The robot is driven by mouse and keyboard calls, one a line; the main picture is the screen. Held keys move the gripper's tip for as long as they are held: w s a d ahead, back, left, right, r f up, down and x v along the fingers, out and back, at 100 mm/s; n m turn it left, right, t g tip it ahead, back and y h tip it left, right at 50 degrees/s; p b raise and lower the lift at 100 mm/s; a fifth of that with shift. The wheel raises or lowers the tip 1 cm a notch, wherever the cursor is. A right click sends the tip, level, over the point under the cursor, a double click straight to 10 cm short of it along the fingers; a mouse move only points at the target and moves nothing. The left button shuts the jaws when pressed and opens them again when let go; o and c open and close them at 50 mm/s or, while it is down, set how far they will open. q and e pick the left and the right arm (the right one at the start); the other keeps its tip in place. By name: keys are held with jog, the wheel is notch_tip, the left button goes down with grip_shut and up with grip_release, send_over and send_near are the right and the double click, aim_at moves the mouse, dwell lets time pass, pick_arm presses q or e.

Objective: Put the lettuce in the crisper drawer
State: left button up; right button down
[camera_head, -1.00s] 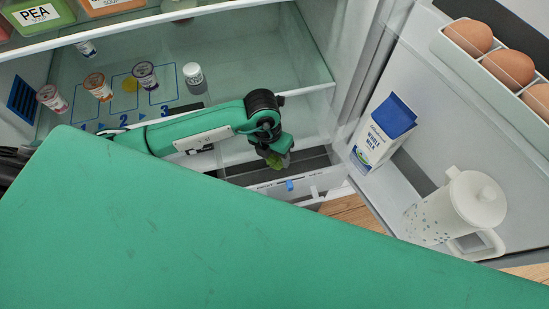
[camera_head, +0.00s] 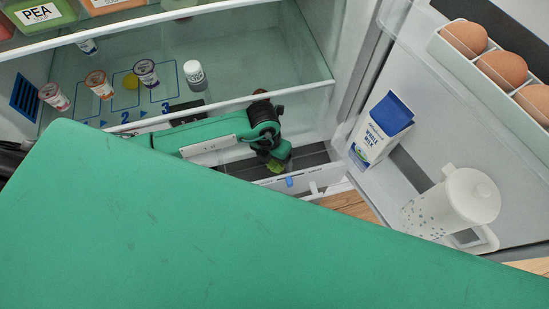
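The crisper drawer (camera_head: 312,178) is pulled out at the bottom of the fridge, with a pale front and a dark interior. My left gripper points down over the drawer's opening, near its front wall. My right gripper is not in view.
Several small cups, one of them a yogurt cup (camera_head: 146,73), and a white-capped bottle (camera_head: 195,75) stand on the glass shelf above. The open door at right holds a milk carton (camera_head: 381,131), a white pitcher (camera_head: 455,205) and an egg tray (camera_head: 455,55). My green body covers the foreground.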

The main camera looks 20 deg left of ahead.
pick_arm(q)
jog(key=shift+r, duration=0.15)
jog(key=shift+r, duration=0.2)
notch_tip(320, 180, up, 12)
jog(key=a+b, duration=0.2)
jog(key=b, duration=0.1)
jog(key=shift+w+f, duration=0.2)
jog(key=shift+f, duration=0.05)
jog(key=shift+r, duration=0.1)
